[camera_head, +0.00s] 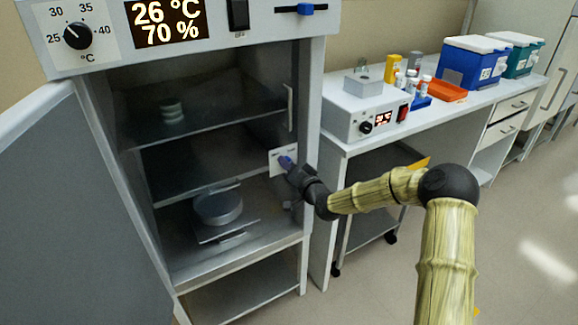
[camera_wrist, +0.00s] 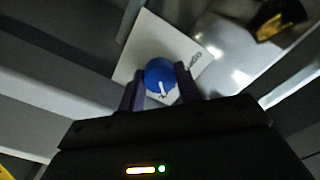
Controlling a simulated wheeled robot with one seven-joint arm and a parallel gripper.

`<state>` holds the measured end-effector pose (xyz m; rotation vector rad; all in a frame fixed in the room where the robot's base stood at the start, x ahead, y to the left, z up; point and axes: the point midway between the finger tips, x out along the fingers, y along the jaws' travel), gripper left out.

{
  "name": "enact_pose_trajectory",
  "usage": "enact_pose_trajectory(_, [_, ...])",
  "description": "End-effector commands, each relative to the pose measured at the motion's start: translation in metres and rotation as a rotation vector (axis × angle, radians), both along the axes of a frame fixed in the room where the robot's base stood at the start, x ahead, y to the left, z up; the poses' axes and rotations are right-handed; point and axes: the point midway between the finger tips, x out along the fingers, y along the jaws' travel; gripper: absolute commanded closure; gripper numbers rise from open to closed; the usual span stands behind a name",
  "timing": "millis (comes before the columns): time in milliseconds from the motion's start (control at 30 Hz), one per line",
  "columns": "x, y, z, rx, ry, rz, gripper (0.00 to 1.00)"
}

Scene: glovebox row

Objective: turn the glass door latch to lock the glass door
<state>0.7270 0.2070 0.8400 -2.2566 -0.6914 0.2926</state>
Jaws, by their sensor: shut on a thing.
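The glass door latch (camera_wrist: 160,76) is a round blue knob with a white pointer mark, on a white plate (camera_wrist: 185,45) with small lettering. In the head view the plate (camera_head: 276,163) sits at the right edge of the cabinet front, and my gripper (camera_head: 287,164) covers most of the knob. In the wrist view my gripper (camera_wrist: 160,92) has its two purple fingers on either side of the knob, shut on it. The glass door (camera_head: 215,130) appears to be the see-through pane across the cabinet opening, with a pale upright handle (camera_head: 290,107) above the latch.
The cabinet's grey outer door (camera_head: 70,190) stands open at left. Inside are shelves with stacked dishes (camera_head: 172,110) and a round device (camera_head: 218,207). A bench at right holds a heater block (camera_head: 365,105), an orange tray (camera_head: 444,91) and a blue cooler (camera_head: 473,62). Floor at right is clear.

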Motion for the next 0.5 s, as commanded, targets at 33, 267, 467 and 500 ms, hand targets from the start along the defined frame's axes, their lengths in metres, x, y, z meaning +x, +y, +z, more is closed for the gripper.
enact_pose_trajectory(33, [0.0, -0.0003, -0.0007, 0.002, 0.003, -0.001, 0.89])
enact_pose_trajectory(267, [0.0, -0.0004, -0.0008, 0.002, 0.003, -0.001, 0.61])
enact_pose_trajectory(467, [-0.0001, -0.0003, -0.0005, 0.0, 0.001, -0.001, 0.45])
enact_pose_trajectory(500, [0.0001, -0.0003, -0.0004, 0.0, 0.001, -0.001, 0.45])
